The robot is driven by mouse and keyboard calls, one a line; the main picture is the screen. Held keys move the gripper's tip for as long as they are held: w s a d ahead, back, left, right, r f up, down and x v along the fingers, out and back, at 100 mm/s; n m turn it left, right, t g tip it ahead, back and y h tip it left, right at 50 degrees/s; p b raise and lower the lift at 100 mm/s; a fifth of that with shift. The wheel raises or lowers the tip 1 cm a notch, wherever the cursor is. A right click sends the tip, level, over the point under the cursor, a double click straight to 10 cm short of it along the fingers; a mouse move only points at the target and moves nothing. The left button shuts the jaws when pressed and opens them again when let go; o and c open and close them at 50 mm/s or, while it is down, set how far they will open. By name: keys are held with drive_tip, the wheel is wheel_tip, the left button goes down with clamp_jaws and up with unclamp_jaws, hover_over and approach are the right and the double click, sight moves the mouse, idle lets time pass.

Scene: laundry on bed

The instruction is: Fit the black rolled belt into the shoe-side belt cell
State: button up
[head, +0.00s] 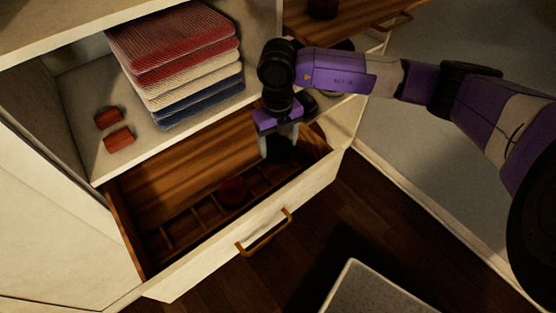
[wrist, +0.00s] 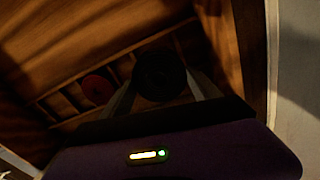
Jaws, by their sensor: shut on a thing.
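The black rolled belt (head: 279,152) is between the fingers of my gripper (head: 279,140), at the right part of the open drawer (head: 190,160). In the wrist view the belt (wrist: 160,75) is a dark round roll with a finger on each side, over the row of cells. My gripper is shut on it and points down. The divided row of small belt cells (head: 205,215) runs along the drawer's front. A red roll (head: 232,191) sits in a cell to the left of the black belt. Shadow hides whether the black belt touches the cell walls or floor.
Folded red, cream and blue cloths (head: 180,60) are stacked on the shelf above, beside two small red-brown blocks (head: 118,138). The drawer front has a brass handle (head: 264,232). A pale grey-topped piece (head: 375,292) stands at the bottom. The drawer's left rear floor is clear.

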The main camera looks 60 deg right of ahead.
drive_tip(key=shift+f+b, duration=0.35)
drive_tip(key=shift+f, duration=3.6)
drive_tip(key=shift+f, duration=0.1)
drive_tip(key=o, duration=1.6)
drive_tip(key=shift+o, duration=0.3)
